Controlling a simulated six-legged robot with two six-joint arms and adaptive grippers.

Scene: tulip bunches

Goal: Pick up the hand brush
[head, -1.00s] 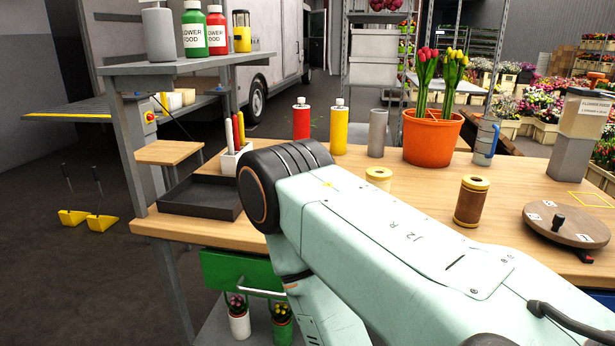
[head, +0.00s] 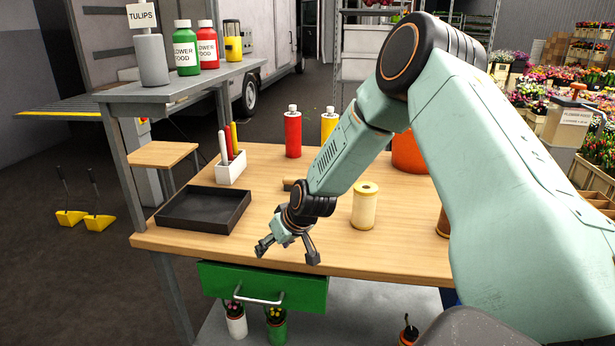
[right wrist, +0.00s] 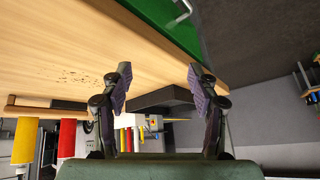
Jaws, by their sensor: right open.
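What looks like the hand brush, a wooden piece (head: 290,184), lies on the table (head: 175,238); my right arm hides most of it in the head view. In the right wrist view a wooden bar (right wrist: 40,109) with a dark part beside it lies left of the fingers, probably the same brush. My right gripper (head: 288,248) is open and empty above the table's front edge, nearer the front than the wooden piece. Its two spread fingers (right wrist: 160,85) also show in the right wrist view. My left gripper is not in view.
A black tray (head: 204,228) lies left of the gripper. A white pen holder (head: 231,169), red bottle (head: 293,135), yellow bottle (head: 329,122) and cream spool (head: 365,208) stand on the table. Dark specks (right wrist: 80,77) lie on the tabletop. A green drawer (head: 300,287) is below the edge.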

